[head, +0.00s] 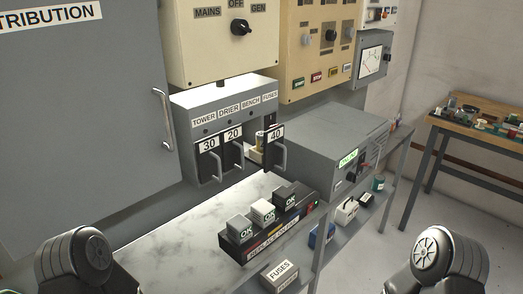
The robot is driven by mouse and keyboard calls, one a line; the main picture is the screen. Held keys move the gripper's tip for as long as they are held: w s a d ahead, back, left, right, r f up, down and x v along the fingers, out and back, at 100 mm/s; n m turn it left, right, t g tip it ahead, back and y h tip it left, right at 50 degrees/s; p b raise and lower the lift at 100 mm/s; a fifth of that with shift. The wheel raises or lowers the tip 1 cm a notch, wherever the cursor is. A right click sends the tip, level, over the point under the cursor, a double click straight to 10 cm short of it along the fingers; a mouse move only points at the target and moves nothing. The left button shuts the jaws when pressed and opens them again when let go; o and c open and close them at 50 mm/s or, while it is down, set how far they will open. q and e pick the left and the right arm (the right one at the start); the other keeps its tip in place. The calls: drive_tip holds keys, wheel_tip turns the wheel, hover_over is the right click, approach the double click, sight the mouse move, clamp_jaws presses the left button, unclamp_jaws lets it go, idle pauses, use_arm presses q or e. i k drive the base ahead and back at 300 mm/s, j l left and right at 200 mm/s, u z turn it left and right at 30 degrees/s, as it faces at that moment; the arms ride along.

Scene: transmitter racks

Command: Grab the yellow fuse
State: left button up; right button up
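A small cream-yellow piece (260,138) shows beside the black fuse carrier marked 40 (274,134), at the grey fuse panel. It may be the yellow fuse, but it is too small and partly hidden to be sure. The 40 carrier sticks out from the panel (190,113). The carriers marked 30 (209,143) and 20 (233,134) sit in their slots. A box labelled FUSES (281,274) is at the bottom middle; its contents are not visible. Only rounded parts of my two arms show at the bottom left and right. Neither gripper is in view.
A grey cabinet door with a handle (162,118) stands at left. A wooden table (470,122) stands far right.

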sight(259, 136)
drive_tip(key=i+l+u, duration=0.15)
drive_tip(key=l, duration=0.5)
drive_tip(key=i+l+u, duration=0.2)
drive_tip(key=l, duration=0.45)
drive_tip(key=i+l+u, duration=0.15)
drive_tip(key=l, duration=0.55)
drive_tip(key=i+l+u, duration=0.2)
drive_tip(key=l, duration=0.5)
drive_tip(key=l+u, duration=0.15)
drive_tip(key=l, duration=0.55)
